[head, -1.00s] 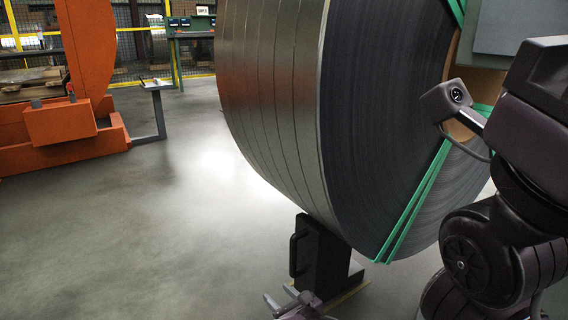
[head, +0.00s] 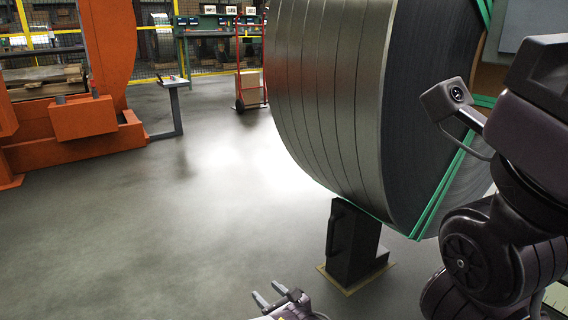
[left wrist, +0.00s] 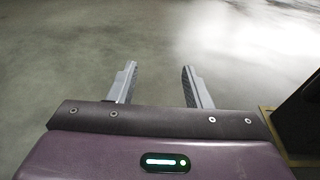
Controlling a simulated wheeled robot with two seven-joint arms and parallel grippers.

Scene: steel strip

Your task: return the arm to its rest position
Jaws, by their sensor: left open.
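My left gripper (head: 267,291) shows at the bottom middle of the head view, low over the floor and apart from the coil. Its two grey fingers are spread in the left wrist view (left wrist: 158,86), with only bare floor between them. My right arm, dark and bent, fills the right side of the head view in front of the coil; its gripper cannot be seen.
A large steel strip coil (head: 345,110) with green straps stands at the centre right. Below it is a black block with a handle (head: 352,245). An orange machine (head: 108,60) and a small stand (head: 172,84) are at left. Open floor (head: 150,230) lies between.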

